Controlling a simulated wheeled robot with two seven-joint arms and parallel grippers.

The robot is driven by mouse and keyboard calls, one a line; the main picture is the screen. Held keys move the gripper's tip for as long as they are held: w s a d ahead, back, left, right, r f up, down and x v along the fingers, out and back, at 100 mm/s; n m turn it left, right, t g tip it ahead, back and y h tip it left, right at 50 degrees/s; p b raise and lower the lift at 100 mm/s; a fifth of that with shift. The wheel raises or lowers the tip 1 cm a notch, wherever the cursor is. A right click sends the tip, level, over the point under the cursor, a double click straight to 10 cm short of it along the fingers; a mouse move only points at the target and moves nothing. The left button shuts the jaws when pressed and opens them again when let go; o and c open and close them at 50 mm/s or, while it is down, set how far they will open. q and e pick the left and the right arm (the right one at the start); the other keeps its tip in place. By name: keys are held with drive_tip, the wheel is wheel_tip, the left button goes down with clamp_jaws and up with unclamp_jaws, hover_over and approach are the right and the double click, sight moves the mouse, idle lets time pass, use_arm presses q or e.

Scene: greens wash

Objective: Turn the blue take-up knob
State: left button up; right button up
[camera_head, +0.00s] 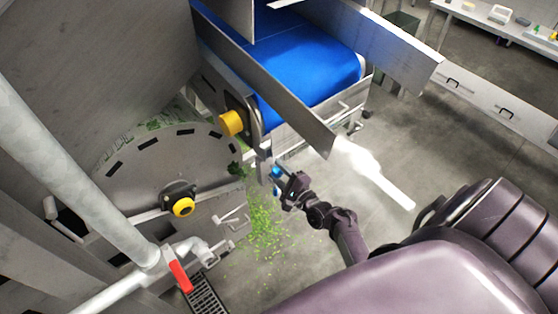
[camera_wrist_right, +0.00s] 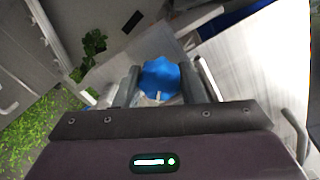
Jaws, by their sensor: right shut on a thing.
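The blue take-up knob (camera_wrist_right: 161,80) sits between the two fingers of my right gripper (camera_wrist_right: 166,88) in the right wrist view. The fingers are shut on it, one on each side. In the head view the blue knob (camera_head: 276,174) shows as a small blue patch below the conveyor's near corner, partly hidden by my right gripper (camera_head: 283,182). My left gripper is not in view.
A blue conveyor belt (camera_head: 312,62) with metal side walls lies above the knob. A round drum end (camera_head: 150,160) with a yellow-capped bearing stands to the left. Green leaf scraps (camera_head: 262,228) litter the floor. A red-handled valve (camera_head: 180,276) is at lower left.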

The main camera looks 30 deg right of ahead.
drive_tip(key=shift+m, duration=0.5)
drive_tip(key=o, duration=1)
drive_tip(key=s, duration=0.8)
drive_tip(key=shift+d, duration=0.3)
